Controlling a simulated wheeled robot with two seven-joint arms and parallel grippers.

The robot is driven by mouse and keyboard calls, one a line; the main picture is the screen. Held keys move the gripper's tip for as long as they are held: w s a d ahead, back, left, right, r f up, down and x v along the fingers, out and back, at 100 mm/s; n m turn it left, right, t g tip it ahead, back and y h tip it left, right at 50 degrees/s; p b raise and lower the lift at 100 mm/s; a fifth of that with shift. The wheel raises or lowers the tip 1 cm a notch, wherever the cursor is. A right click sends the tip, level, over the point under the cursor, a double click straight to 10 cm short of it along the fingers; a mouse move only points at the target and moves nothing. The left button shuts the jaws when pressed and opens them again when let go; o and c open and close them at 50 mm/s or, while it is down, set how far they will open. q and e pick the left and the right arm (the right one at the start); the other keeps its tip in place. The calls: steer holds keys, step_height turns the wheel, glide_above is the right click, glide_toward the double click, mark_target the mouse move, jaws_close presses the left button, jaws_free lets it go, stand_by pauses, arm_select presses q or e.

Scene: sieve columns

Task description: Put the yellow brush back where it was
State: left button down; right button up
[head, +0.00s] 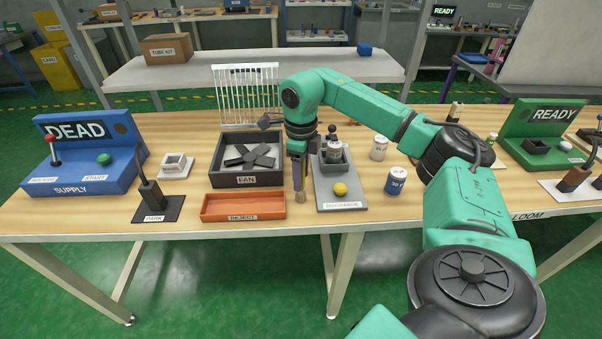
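My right gripper (298,176) points down between the fan box and the discharge plate, near the table's front. A short tan, bristle-like end (300,197) shows just below its fingers; it looks like the tip of the yellow brush, with the rest hidden by the fingers. The gripper appears shut on it. A dark holder block with a leaning rod (150,195) stands on a black base labelled PARK at the left. My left gripper is not in view.
An orange reject tray (243,218) and the black fan box (217,175) lie left of the gripper. The grey discharge plate (328,206), with a yellow ball (340,189), is right. A blue DEAD supply unit (75,185) stands far left. Cans (379,148) stand right.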

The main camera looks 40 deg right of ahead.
steer(key=shift+r, duration=0.25)
step_height(320, 180, up, 8)
steer(key=shift+f+p, duration=0.1)
steer(key=shift+p, duration=0.25)
step_height(320, 180, up, 4)
steer(key=shift+r+p, duration=0.1)
steer(key=shift+p, duration=0.8)
